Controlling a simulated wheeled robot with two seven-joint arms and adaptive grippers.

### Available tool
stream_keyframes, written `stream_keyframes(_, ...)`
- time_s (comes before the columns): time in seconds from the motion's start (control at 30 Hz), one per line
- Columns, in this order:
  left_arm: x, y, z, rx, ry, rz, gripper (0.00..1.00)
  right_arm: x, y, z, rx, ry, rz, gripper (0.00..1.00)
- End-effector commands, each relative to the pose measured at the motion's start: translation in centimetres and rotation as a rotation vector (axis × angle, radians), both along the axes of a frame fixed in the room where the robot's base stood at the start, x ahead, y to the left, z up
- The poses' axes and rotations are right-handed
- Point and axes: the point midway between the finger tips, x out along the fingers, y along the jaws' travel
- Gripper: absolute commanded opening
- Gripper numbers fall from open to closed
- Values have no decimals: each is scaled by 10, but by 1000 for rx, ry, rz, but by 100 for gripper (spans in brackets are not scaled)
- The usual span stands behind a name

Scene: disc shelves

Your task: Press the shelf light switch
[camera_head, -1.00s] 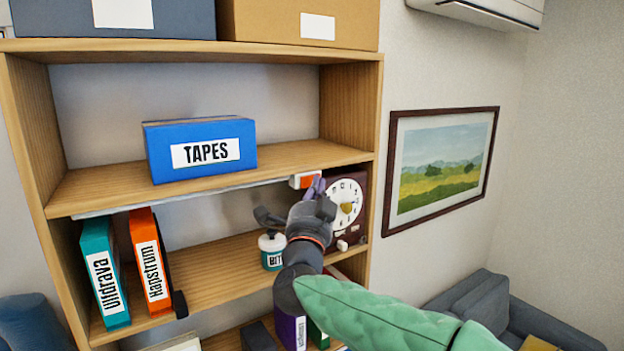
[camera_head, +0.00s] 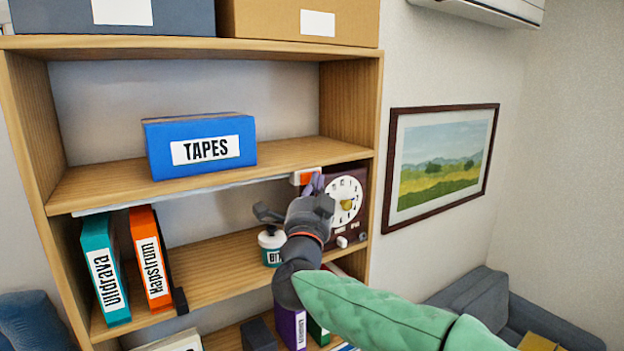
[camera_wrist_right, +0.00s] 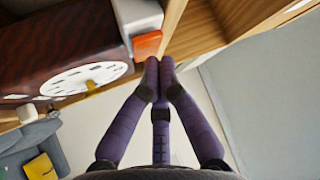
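The light switch (camera_head: 304,177), a small white housing with an orange rocker, is fixed under the middle shelf board near its right end. In the right wrist view the orange rocker (camera_wrist_right: 147,45) shows just above and left of my fingertips. My right gripper (camera_head: 317,185) reaches up to the switch from below and the front. In the wrist view its purple fingers (camera_wrist_right: 159,64) are shut with the tips together and nothing between them. The tips are very close to the switch; I cannot tell whether they touch it. My left gripper is not in view.
A dark red clock (camera_head: 346,200) stands just right of my right gripper. A white jar (camera_head: 271,245) stands behind it on the lower shelf. A blue TAPES box (camera_head: 200,148) sits above. Teal (camera_head: 106,268) and orange (camera_head: 150,258) binders stand at left.

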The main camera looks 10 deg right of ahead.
Motion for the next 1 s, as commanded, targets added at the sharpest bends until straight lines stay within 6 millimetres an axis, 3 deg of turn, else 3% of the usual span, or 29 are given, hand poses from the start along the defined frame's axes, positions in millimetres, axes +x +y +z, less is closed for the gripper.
stream_keyframes(1.0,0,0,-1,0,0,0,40,9,3,0,0,1,1,0)
